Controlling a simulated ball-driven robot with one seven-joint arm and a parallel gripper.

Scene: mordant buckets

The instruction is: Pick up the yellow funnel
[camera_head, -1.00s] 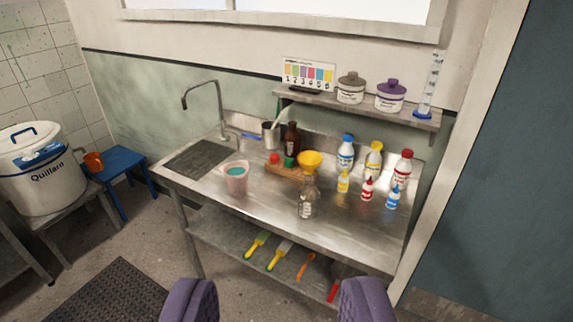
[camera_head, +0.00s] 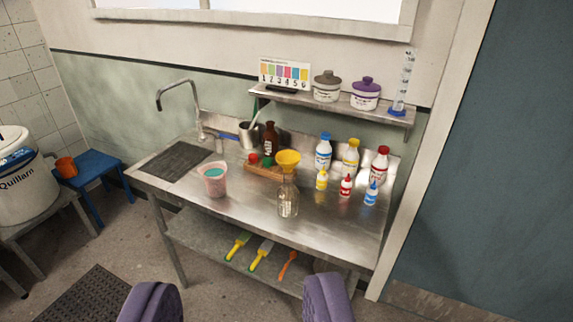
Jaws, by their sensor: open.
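The yellow funnel (camera_head: 289,157) is on the steel workbench (camera_head: 240,215), wide mouth up. It shows directly above the neck of a clear glass bottle (camera_head: 288,200). I cannot tell whether its spout sits in the bottle or is behind it. My gripper (camera_head: 239,300) shows as two purple fingers at the bottom edge. They are wide apart with nothing between them, well short of the bench and the funnel.
A wooden block (camera_head: 262,172) with a brown bottle (camera_head: 270,143) behind it is left of the funnel. A pink beaker (camera_head: 214,181) stands farther left. Several capped bottles (camera_head: 351,158) stand to the right. A wall shelf (camera_head: 335,104) overhangs the back.

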